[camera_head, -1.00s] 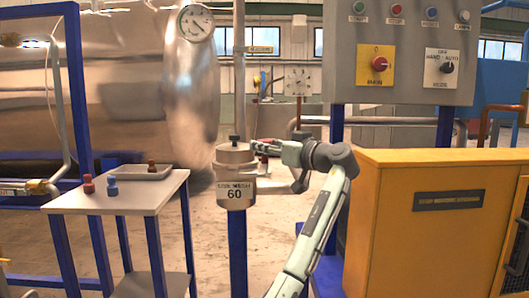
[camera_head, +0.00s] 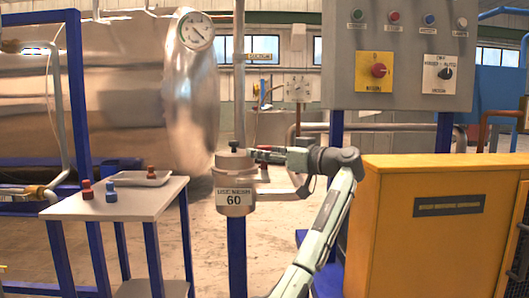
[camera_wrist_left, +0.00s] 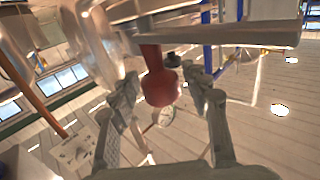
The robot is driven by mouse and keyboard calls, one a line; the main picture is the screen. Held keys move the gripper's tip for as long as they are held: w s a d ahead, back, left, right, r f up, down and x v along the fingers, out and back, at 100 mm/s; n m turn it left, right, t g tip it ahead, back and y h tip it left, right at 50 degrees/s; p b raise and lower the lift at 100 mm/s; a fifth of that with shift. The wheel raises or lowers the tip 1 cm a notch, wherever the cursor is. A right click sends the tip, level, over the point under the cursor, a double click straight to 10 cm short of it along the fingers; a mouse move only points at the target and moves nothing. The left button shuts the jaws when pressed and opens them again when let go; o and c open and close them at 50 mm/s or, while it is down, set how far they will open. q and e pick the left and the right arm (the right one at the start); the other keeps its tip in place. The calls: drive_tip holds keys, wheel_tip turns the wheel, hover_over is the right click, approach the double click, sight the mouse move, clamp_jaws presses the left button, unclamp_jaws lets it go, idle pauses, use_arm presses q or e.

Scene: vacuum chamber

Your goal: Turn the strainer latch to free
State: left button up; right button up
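The strainer (camera_head: 235,178) is a round metal pot on a blue post. It has a dark knob on its lid and a label ending in 60. My left gripper (camera_head: 264,155) is at the right side of its lid, its fingers pointing left. In the left wrist view a red knob on a metal bar (camera_wrist_left: 161,88), apparently the latch handle, lies between the two fingers. The left gripper (camera_wrist_left: 165,98) is open around the knob, with a gap visible on each side. The latch is mostly hidden in the head view. My right gripper is not in view.
A small table (camera_head: 118,206) with a grey tray (camera_head: 140,181) and red and blue pieces stands left. A control panel (camera_head: 408,90) hangs at upper right, above a yellow cabinet (camera_head: 440,228). A large steel chamber (camera_head: 110,95) fills the back left.

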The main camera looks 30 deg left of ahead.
use_arm(q)
drive_tip(key=shift+o, duration=0.3)
drive_tip(key=shift+d+r, duration=0.1)
drive_tip(key=v, duration=1.1)
drive_tip(key=shift+d, duration=0.4)
drive_tip(key=shift+s, duration=0.1)
